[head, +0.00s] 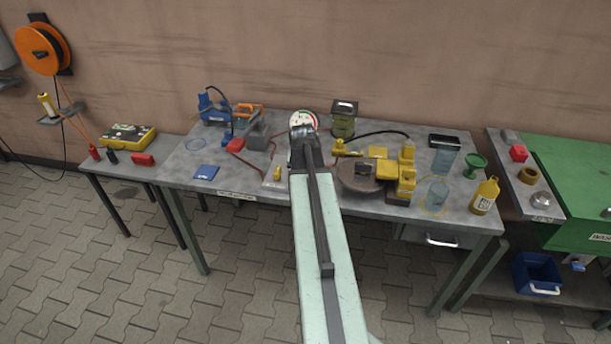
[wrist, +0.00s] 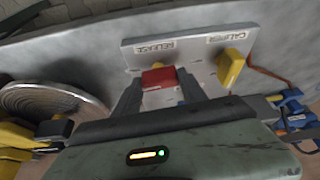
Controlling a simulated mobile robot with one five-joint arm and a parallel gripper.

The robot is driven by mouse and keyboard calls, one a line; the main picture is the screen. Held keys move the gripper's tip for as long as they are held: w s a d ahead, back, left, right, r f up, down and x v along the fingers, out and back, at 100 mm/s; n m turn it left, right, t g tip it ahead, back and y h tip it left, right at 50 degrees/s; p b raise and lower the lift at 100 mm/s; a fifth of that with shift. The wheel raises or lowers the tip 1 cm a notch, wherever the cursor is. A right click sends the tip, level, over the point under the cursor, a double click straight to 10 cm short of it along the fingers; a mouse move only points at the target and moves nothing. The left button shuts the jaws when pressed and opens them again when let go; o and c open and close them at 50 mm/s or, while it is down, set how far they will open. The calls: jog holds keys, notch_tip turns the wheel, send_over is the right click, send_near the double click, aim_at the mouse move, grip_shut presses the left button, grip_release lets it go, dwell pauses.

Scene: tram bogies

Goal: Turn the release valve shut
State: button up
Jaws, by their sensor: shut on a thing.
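A pale valve plate (wrist: 203,75) carries two labels, RELEASE and CALIPER, which read upside down in the wrist view. The red release valve handle (wrist: 158,79) sits by the RELEASE label. My gripper (wrist: 158,84) is shut on it, one finger on each side. The yellow caliper valve handle (wrist: 231,66) stands to the right, clear of the fingers. In the head view the yellow handle (head: 277,173) shows on the bench, while my arm hides the red handle and the fingertips.
The plate is on a grey workbench (head: 232,180). Right of my arm are a round brown disc (head: 358,176) and a yellow caliper-like assembly (head: 405,178). Left are a blue pad (head: 206,172) and a blue hand pump (head: 213,108). A round gauge (head: 303,120) stands behind.

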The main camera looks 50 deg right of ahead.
jog(key=shift+s+d+m, duration=0.1)
jog(key=shift+m, duration=0.5)
jog(key=o, duration=1.4)
jog(key=shift+c, duration=0.2)
jog(key=shift+a+r+p, duration=0.2)
jog(key=shift+r+p, duration=0.35)
jog(key=shift+r, duration=0.05)
jog(key=p+v, duration=0.6)
jog(key=shift+a+r, duration=0.25)
